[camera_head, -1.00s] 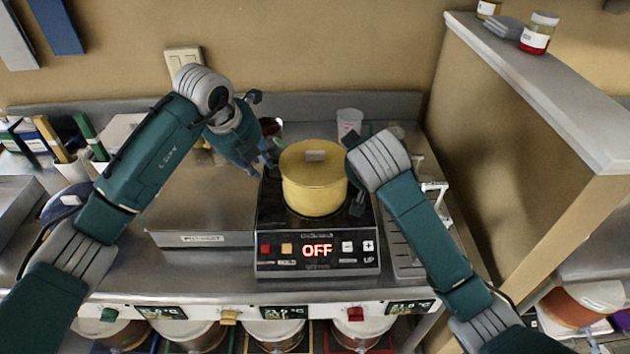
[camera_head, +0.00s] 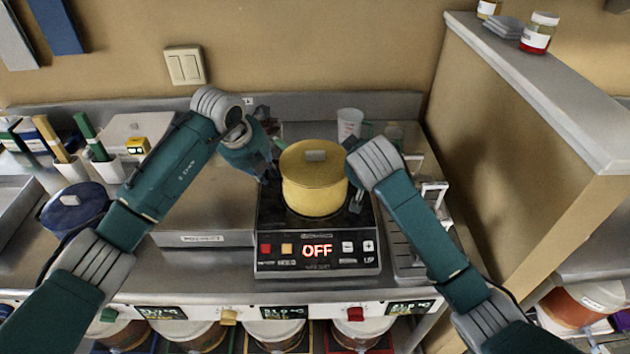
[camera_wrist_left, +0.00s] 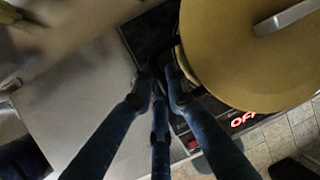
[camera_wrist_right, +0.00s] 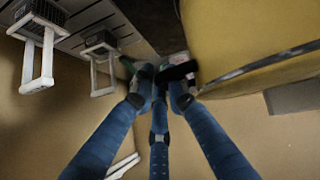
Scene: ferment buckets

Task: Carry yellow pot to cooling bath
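The yellow pot (camera_head: 315,181), lid on, stands upright on the black hotplate (camera_head: 318,236), whose display reads OFF. My left gripper (camera_head: 268,173) is at the pot's left side; in the left wrist view its fingers (camera_wrist_left: 160,80) are close together beside the pot wall and a dark handle. My right gripper (camera_head: 354,178) is at the pot's right side; in the right wrist view its fingers (camera_wrist_right: 160,78) are at a dark handle (camera_wrist_right: 178,71). Whether either is closed on its handle is not clear. I cannot make out a cooling bath.
A flat steel surface (camera_head: 203,215) lies left of the hotplate. A blue lidded pot (camera_head: 72,208) is farther left, partly behind my left arm. A clear cup (camera_head: 349,124) stands behind the yellow pot. A rack with white handles (camera_head: 432,196) is on the right, beside a wooden partition (camera_head: 500,150).

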